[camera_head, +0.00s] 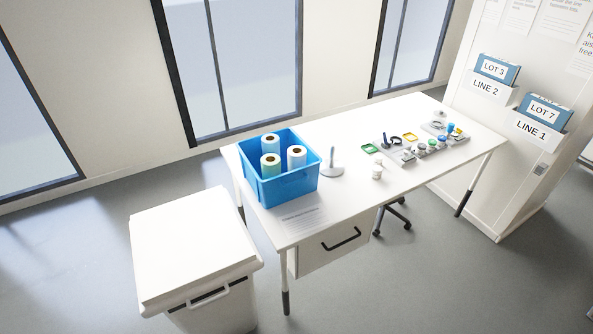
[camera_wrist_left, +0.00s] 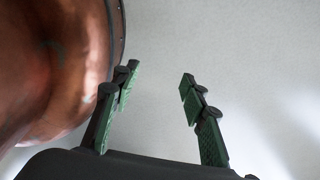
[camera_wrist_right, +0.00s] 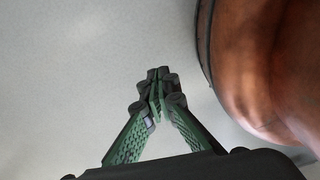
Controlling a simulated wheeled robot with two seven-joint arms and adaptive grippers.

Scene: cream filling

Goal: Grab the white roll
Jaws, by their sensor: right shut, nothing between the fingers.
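Several rolls stand upright in a blue bin on the table in the head view. The blue bin (camera_head: 291,186) sits at the table's left end. My left gripper (camera_wrist_left: 160,85) is open and empty in the left wrist view, above bare floor. My right gripper (camera_wrist_right: 158,90) is shut and empty in the right wrist view, also over floor. Neither gripper shows in the head view.
The white table (camera_head: 350,195) holds a paper sheet (camera_head: 300,217), a small stand (camera_head: 332,167), a white bottle (camera_head: 377,171) and several small jars to the right. A white lidded container (camera_head: 190,250) stands at the front left. A cabinet with line labels stands at the right.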

